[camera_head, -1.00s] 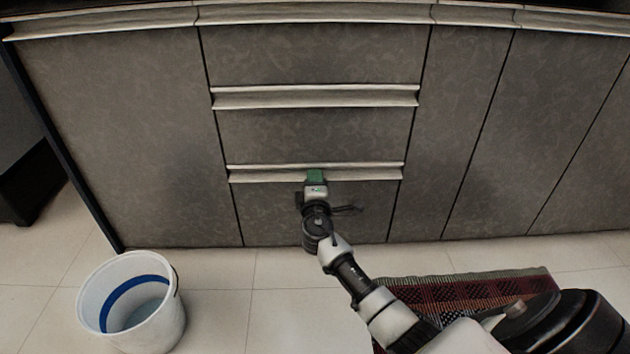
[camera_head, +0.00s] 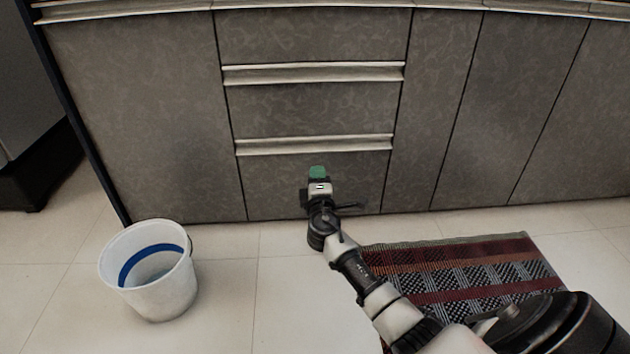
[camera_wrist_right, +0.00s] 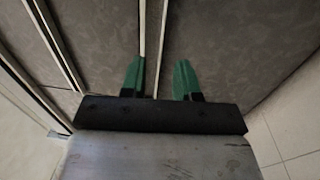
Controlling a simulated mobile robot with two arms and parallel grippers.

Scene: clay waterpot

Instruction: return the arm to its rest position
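My right gripper (camera_head: 317,173) reaches out toward the bottom drawer (camera_head: 285,182) of the grey cabinet in the head view. Its green fingertips show just below the lowest metal handle (camera_head: 315,145). In the right wrist view the gripper (camera_wrist_right: 160,80) has its two green fingers apart, with nothing held between them. The cabinet front and thin pale edges show behind the fingers. I cannot tell the exact gap between the fingertips and the drawer front. My left gripper is in neither view.
A white bucket (camera_head: 150,290) with a blue band stands on the tiled floor at the left. A red and black patterned mat (camera_head: 480,262) lies on the floor under my right arm. The tiles between bucket and mat are clear.

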